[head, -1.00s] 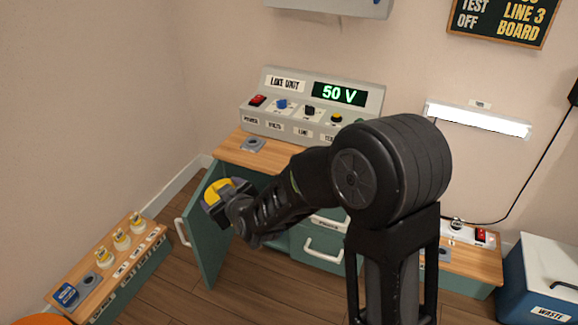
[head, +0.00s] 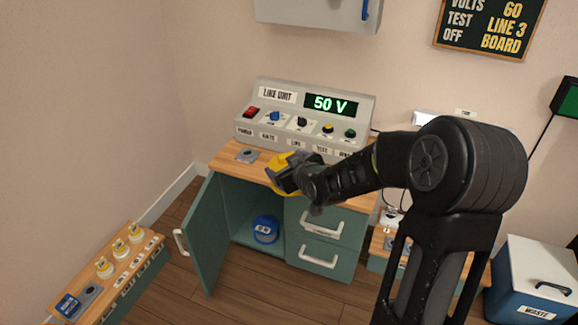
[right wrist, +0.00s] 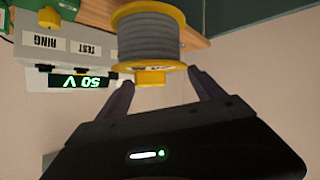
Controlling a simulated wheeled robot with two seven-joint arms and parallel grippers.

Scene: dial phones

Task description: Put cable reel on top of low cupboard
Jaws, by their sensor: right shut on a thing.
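The cable reel, with yellow flanges and a grey winding, is held in my right gripper (head: 285,176). In the head view, part of the reel's yellow flange (head: 282,160) shows around the dark gripper. In the right wrist view, the reel (right wrist: 150,38) sits between the fingers, its yellow hub end towards the palm. The low cupboard is teal with a wooden top (head: 228,161). Its left door (head: 205,232) stands open. The reel appears at the front edge of the top; I cannot tell whether it touches. My left gripper is not in view.
A grey line unit (head: 300,125) reading 50 V fills the back of the top. A small grey plate (head: 246,156) lies at the top's left. A blue round object (head: 265,230) stands inside the cupboard. A low bench (head: 120,265) is at left, a waste bin (head: 540,280) at right.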

